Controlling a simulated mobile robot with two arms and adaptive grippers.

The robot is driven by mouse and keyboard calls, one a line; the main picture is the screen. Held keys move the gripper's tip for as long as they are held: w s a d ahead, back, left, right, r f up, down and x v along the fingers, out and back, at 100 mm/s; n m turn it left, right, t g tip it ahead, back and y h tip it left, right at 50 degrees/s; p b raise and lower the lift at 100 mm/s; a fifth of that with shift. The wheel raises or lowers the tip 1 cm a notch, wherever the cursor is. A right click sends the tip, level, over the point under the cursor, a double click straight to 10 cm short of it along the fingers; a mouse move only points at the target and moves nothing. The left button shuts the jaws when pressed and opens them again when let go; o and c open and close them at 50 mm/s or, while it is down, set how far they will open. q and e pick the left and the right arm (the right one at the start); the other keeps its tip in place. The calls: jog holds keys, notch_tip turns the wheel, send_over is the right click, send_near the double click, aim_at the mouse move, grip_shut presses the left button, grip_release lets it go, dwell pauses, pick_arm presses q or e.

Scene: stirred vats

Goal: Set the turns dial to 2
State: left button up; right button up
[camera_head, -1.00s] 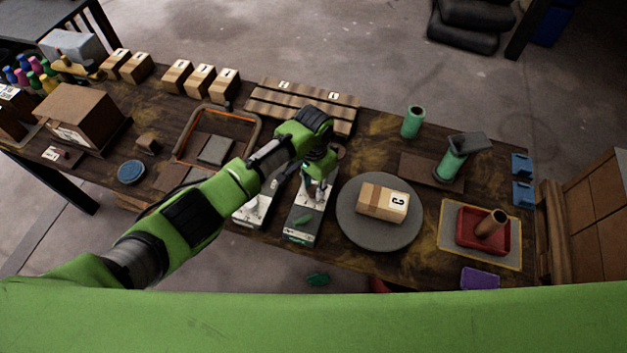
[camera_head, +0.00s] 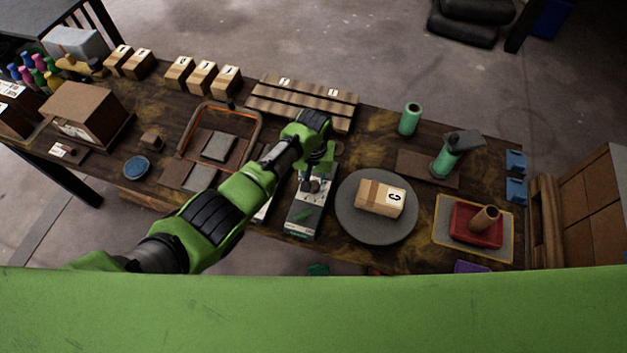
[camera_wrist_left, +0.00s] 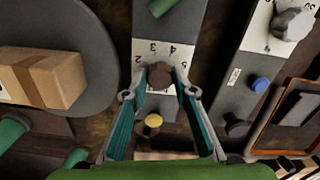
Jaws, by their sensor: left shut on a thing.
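The dial is a brown knob (camera_wrist_left: 159,75) on a white plate with the numbers 2, 3, 4 and 5 around it, on a grey panel (camera_head: 303,215). My left gripper (camera_head: 313,184) reaches down over this panel. In the left wrist view its two fingers (camera_wrist_left: 160,93) are shut on the brown knob, one on each side. I cannot tell which number the knob points at. A yellow button (camera_wrist_left: 153,120) and a green part (camera_wrist_left: 165,6) are on the same panel. My right gripper is not in view.
A second panel with a pale knob (camera_wrist_left: 293,23) and a blue button (camera_wrist_left: 261,84) stands beside it. A grey round plate (camera_head: 352,226) bearing a cardboard box (camera_head: 380,198) is close on the other side. A slatted wooden rack (camera_head: 300,105) lies behind.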

aim_at(314, 185)
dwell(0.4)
pick_arm(q)
jog(key=o, duration=1.1)
notch_tip(314, 185, up, 12)
jog(key=shift+f, duration=0.1)
